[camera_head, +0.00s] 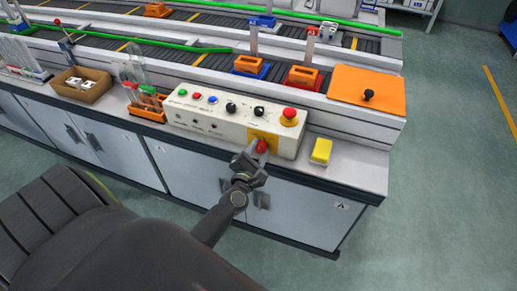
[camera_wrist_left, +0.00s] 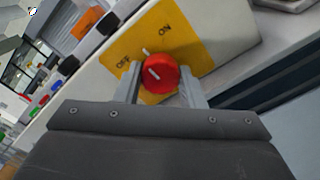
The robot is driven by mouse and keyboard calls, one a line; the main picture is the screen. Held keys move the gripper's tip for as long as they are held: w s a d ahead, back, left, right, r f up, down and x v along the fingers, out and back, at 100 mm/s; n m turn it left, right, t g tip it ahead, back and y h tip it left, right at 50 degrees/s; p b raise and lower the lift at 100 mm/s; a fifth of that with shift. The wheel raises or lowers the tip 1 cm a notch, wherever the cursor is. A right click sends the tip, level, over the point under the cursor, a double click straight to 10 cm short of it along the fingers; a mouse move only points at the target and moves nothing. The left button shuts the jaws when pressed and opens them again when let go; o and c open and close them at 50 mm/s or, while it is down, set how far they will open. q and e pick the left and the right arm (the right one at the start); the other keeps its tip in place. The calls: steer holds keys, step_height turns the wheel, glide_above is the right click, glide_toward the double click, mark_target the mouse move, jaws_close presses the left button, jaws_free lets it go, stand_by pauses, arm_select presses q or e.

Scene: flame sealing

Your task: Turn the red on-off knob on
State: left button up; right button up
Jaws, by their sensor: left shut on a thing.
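The red on-off knob (camera_head: 262,146) sits on a yellow plate (camera_head: 254,136) at the front of the white control box (camera_head: 213,119). In the left wrist view the knob (camera_wrist_left: 160,73) lies between the two fingers of my left gripper (camera_wrist_left: 162,82), which is shut on it. In the head view my left gripper (camera_head: 255,155) reaches the knob from the front. The plate (camera_wrist_left: 200,35) reads OFF on the left and ON on the upper right, with a white tick between. The knob's short white line slants to the upper left, on the OFF side. My right gripper is not in view.
A red emergency button (camera_head: 289,115) and black dials (camera_head: 231,108) stand on the box above the knob. A yellow block (camera_head: 321,151) lies to its right on the bench. A test tube rack (camera_head: 147,105) stands left. The conveyor (camera_head: 205,60) runs behind.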

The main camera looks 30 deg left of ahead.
arm_select(q)
steer(key=m+p, duration=0.1)
steer(key=m, duration=0.3)
steer(key=shift+m, duration=0.3)
steer(key=shift+m+p, duration=1)
steer(key=shift+m, duration=1.3)
steer(key=o, duration=1)
steer(key=b+v, duration=0.8)
steer(key=v, duration=0.9)
steer(key=shift+s, duration=0.25)
